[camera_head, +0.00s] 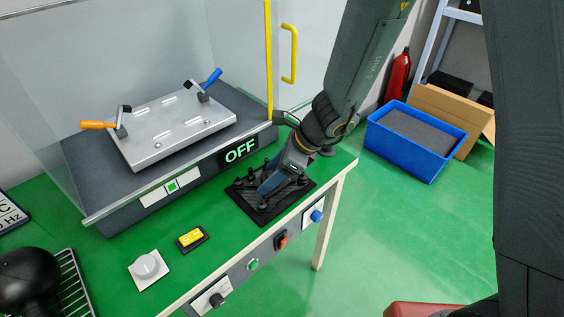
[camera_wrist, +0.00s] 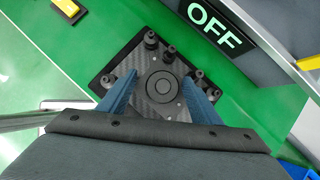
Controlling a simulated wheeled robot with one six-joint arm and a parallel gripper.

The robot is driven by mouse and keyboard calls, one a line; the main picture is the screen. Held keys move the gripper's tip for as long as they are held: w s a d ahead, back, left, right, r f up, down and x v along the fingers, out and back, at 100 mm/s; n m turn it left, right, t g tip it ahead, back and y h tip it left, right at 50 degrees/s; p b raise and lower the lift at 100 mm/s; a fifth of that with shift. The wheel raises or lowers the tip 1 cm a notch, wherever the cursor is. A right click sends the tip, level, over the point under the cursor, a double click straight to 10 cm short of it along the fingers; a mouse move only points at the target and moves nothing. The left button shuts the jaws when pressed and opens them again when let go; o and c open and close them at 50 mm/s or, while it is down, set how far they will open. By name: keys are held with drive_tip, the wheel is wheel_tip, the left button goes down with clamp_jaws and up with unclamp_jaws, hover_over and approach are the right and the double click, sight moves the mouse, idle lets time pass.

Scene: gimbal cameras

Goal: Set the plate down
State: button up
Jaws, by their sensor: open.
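A dark square plate (camera_head: 258,206) with a carbon-like surface and several small black posts lies flat on the green bench top, in front of the machine's OFF panel. In the wrist view the plate (camera_wrist: 142,100) shows a round disc (camera_wrist: 161,87) at its middle. My gripper (camera_head: 275,184) is low over the plate. Its two blue fingers (camera_wrist: 161,88) are apart on either side of the disc, and I see nothing gripped between them. My gripper hides part of the plate, and I cannot tell whether the fingertips touch it.
A machine with a metal fixture (camera_head: 178,128) and two clamps stands behind the plate. A yellow switch (camera_head: 191,238) and a grey knob (camera_head: 147,266) lie to the left. Buttons line the bench's front edge. A blue bin (camera_head: 415,140) stands on the floor at right.

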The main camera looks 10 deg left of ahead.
drive_tip(key=w+v, duration=0.1)
drive_tip(key=v, duration=1.1)
drive_tip(key=s+d+n+h, duration=0.3)
drive_tip(key=s+d+n, duration=0.1)
drive_tip(key=d+n, duration=0.5)
drive_tip(key=s+d+f+n+h, duration=0.1)
drive_tip(key=s+d+n+h, duration=0.2)
drive_tip(key=d+n, duration=0.7)
drive_tip(key=s+d, duration=0.2)
drive_tip(key=d, duration=0.1)
drive_tip(key=shift+s+n+h, duration=0.3)
